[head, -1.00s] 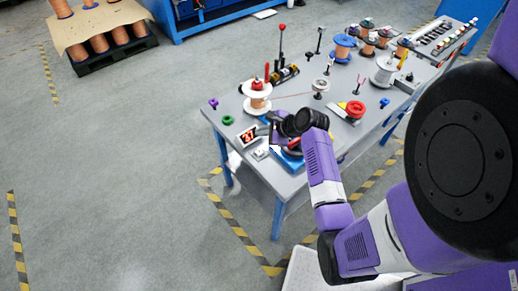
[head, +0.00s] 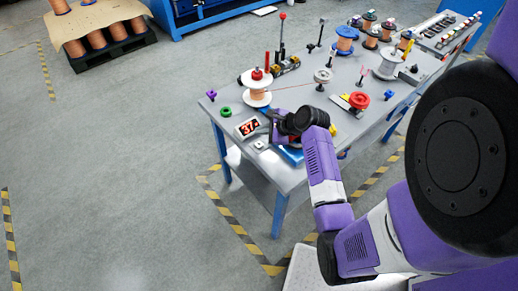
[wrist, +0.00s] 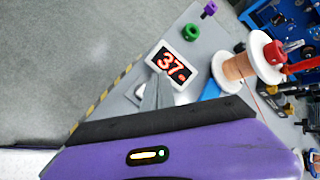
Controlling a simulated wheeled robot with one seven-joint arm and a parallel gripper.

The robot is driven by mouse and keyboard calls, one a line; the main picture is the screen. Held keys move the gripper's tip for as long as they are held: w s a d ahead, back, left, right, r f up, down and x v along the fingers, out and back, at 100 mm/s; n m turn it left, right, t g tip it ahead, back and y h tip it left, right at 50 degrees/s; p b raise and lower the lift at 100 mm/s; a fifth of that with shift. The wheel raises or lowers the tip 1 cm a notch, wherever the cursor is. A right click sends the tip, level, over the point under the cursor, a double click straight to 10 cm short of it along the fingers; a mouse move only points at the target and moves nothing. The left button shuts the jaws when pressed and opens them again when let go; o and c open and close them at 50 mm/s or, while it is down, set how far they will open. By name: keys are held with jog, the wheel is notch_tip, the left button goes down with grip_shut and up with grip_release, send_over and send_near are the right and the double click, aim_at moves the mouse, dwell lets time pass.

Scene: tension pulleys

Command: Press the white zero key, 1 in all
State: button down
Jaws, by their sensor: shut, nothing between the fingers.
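The white zero key (head: 259,145) is a small pale block with a dark mark on the table's near left corner, just in front of the display. In the wrist view a pale patch, probably its block, shows beside the fingers, partly hidden. The display (head: 247,127) shows a red 37 and a small further mark; it also shows in the wrist view (wrist: 172,63). My gripper (wrist: 157,92) is shut and empty. Its grey fingers point toward the display's lower edge in the wrist view. In the head view it is apart from the key, above and right of it.
A green ring (head: 225,111) and a purple knob (head: 211,95) stand behind the display. A copper spool (head: 257,88) with a red top stands beyond. A red disc (head: 359,100) lies right of my gripper.

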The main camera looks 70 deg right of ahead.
aim_at(261, 146)
notch_tip(261, 146, down, 3)
jog(key=shift+r+b, duration=0.2)
jog(key=shift+b, duration=0.8)
jog(key=shift+f, duration=0.95)
dwell(0.4)
jog(key=shift+f, duration=0.4)
jog(key=shift+f, duration=0.4)
dwell(0.6)
jog(key=shift+r, duration=0.1)
jog(key=shift+r+p, duration=0.75)
jog(key=shift+p, duration=0.15)
